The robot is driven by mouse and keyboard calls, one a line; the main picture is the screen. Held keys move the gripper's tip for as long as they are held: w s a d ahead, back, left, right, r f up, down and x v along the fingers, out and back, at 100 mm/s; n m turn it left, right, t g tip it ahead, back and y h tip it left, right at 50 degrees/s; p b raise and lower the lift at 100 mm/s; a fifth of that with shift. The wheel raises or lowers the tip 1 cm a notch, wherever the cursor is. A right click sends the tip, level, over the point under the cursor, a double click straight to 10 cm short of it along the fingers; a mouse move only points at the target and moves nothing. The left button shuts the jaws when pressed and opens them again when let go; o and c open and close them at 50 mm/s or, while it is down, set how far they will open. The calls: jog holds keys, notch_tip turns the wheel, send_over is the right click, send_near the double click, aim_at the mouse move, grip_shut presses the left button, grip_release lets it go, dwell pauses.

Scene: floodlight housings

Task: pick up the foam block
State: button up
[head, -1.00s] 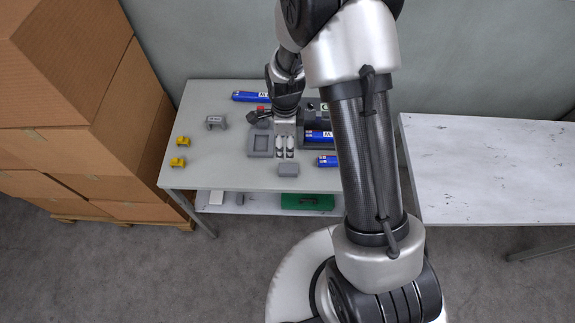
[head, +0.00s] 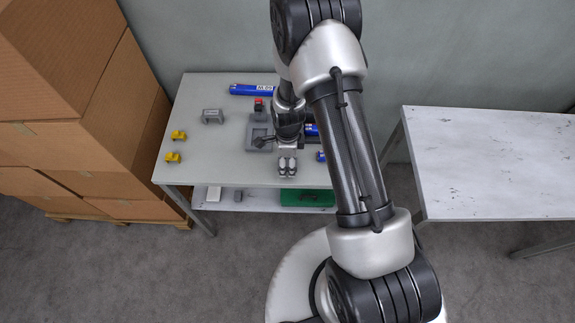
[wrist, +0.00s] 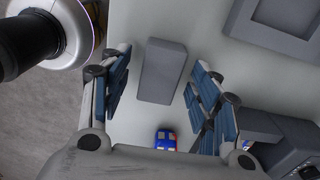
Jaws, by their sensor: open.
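The foam block, a plain grey rectangular block (wrist: 163,72), lies on the light grey table in the wrist view. My gripper (wrist: 162,62) is open, with one blue-padded finger on each side of the block and visible gaps between. I cannot tell how far the fingertips are above the table. In the head view my gripper (head: 287,168) points down near the table's front edge and hides the block.
A grey recessed tray (head: 258,139) lies behind my gripper. A blue cylinder (head: 321,156) lies close on the right; its end (wrist: 165,139) shows in the wrist view. Yellow pieces (head: 176,146) stand at left. The table's front left is clear.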

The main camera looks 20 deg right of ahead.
aim_at(287, 162)
jog(key=shift+f, duration=0.45)
jog(key=shift+c, duration=0.4)
jog(key=c, duration=0.8)
jog(key=shift+r, duration=0.1)
notch_tip(287, 162, up, 20)
jog(key=p, duration=0.4)
jog(key=shift+p, duration=0.35)
